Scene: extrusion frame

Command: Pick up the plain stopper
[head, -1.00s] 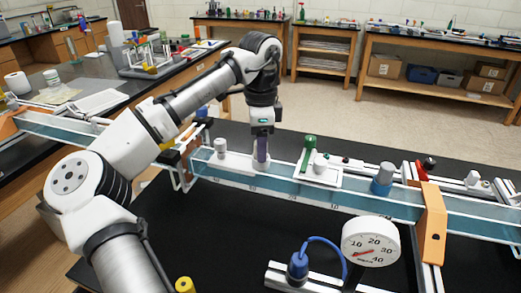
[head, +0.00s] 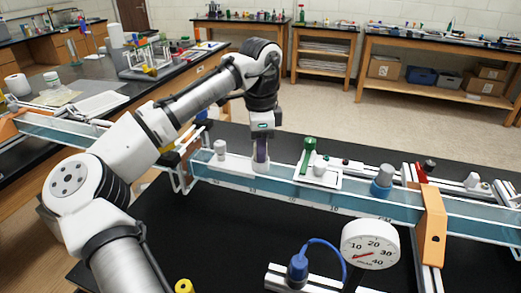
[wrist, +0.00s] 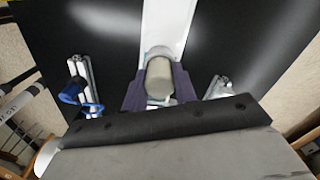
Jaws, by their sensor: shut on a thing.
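A plain grey stopper (wrist: 159,82) with a rounded top stands between my gripper's two purple fingers in the wrist view. My gripper (wrist: 160,92) is shut on it. In the head view my gripper (head: 261,158) points straight down over the clear blue-tinted channel, and its fingers hide the stopper. I cannot tell whether the stopper's lower end touches what is below.
A grey cylinder (head: 220,149) stands left of my gripper. To the right are a white tray (head: 327,184) with a green-topped item (head: 309,146), and a grey-and-blue cylinder (head: 382,180). A dial gauge (head: 370,242) stands in front.

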